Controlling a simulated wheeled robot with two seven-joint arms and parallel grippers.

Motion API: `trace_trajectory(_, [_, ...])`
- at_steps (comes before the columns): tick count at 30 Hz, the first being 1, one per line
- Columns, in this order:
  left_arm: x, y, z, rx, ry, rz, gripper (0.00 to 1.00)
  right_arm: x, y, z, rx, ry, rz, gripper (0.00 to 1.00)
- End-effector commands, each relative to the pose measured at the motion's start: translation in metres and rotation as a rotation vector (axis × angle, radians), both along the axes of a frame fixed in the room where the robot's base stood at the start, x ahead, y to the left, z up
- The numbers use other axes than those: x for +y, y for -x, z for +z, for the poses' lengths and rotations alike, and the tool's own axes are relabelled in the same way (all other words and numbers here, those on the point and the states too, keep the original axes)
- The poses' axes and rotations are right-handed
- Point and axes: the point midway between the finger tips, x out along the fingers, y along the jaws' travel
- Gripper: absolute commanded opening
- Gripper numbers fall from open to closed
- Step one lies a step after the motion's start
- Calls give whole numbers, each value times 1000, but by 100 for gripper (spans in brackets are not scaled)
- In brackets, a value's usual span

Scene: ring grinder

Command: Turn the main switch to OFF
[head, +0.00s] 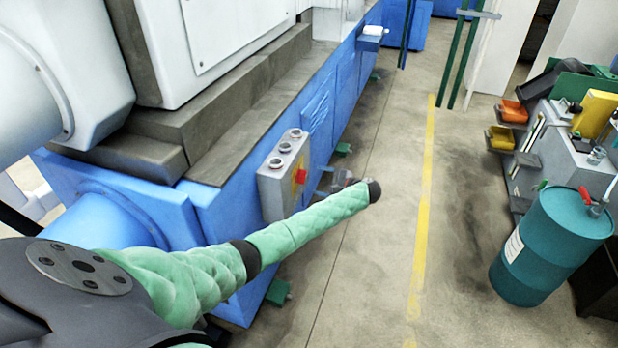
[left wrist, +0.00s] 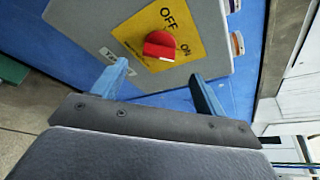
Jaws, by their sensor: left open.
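The main switch is a red rotary knob (left wrist: 160,46) on a yellow plate (left wrist: 135,35) marked OFF and ON, in the left wrist view. OFF is printed above the knob and ON to its right; I cannot tell surely which mark it points to. In the head view the red knob (head: 300,176) shows on the side of a grey control box (head: 275,190). My left gripper (left wrist: 160,70) is open and empty, its two blue fingers facing the switch plate, apart from the knob. In the head view it is mostly hidden behind my arm's end. My right gripper is not in view.
The control box is fixed to the blue machine base (head: 335,95) and has several round buttons on top. A teal drum (head: 550,245) and a workbench with orange bins (head: 512,111) stand at the right. The floor with the yellow line (head: 424,200) is clear.

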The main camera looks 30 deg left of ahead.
Motion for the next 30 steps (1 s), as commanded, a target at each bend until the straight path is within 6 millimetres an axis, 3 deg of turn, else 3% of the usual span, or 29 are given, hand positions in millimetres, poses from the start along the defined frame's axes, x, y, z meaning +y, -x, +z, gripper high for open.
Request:
trace_trajectory(8, [28, -1, -6, 10, -2, -1, 73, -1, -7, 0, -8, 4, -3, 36])
trace_trajectory(12, [47, -2, -11, 8, 0, -1, 73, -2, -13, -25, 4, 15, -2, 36])
trace_trajectory(18, [67, -3, -18, 8, 0, -3, 73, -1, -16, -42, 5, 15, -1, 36])
trace_trajectory(30, [74, -4, -21, 7, 2, -3, 73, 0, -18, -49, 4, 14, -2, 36])
